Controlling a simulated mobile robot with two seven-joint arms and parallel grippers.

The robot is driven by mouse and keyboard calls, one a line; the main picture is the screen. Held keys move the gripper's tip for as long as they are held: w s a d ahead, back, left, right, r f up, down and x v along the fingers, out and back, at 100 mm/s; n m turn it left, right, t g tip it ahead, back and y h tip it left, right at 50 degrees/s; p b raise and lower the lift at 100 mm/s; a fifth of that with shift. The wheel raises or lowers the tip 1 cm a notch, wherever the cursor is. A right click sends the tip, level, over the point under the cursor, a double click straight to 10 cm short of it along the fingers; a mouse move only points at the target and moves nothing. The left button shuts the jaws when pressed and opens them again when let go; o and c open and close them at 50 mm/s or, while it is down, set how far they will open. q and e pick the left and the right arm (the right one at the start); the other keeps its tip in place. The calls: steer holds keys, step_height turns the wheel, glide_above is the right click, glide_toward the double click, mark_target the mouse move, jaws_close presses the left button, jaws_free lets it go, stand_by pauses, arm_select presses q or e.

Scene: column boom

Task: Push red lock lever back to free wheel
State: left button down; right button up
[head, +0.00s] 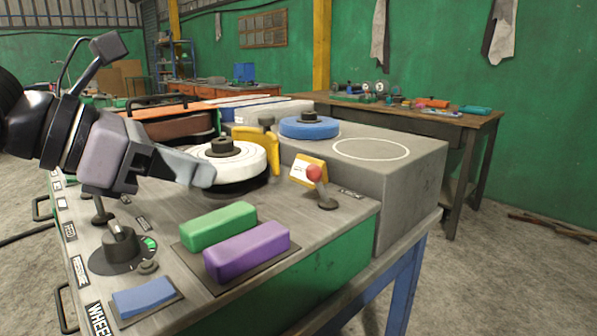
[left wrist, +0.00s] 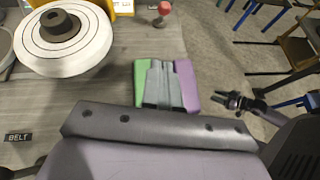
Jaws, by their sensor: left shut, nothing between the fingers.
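The red lock lever (head: 314,173) is a red ball knob on a short post near the right edge of the console, in front of a yellow and white plate. In the left wrist view the red knob (left wrist: 164,8) is at the top edge. A white wheel (head: 228,160) sits left of the lever. My left gripper (head: 205,176) is shut and empty in front of the white wheel, left of and apart from the lever. In the left wrist view its fingers (left wrist: 155,64) overlap the green and purple pads. A dark gripper, seemingly my right (left wrist: 237,101), shows small there; its jaws are unclear.
A green pad (head: 218,226) and a purple pad (head: 246,250) lie on the console in front of the lever. A blue wheel (head: 309,127) and a yellow bracket (head: 262,146) stand behind. A blue pad (head: 146,298) and a knob (head: 120,247) are at the near left.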

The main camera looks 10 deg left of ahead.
arm_select(q)
steer(key=shift+a, duration=0.1)
glide_toward(320, 187)
steer(key=f, duration=0.1)
steer(key=a+f, duration=0.1)
steer(key=shift+s+a+f, duration=0.2)
steer(key=shift+s+f, duration=0.1)
steer(key=shift+s, duration=0.1)
steer(key=shift+w+d+r+p, duration=0.25)
steer(key=shift+w+d+p, duration=0.3)
steer(key=shift+w+d, duration=0.65)
steer(key=shift+w+d+r, duration=0.1)
steer(key=shift+w+d, duration=0.3)
steer(key=shift+w, duration=0.05)
steer(key=shift+r, duration=0.1)
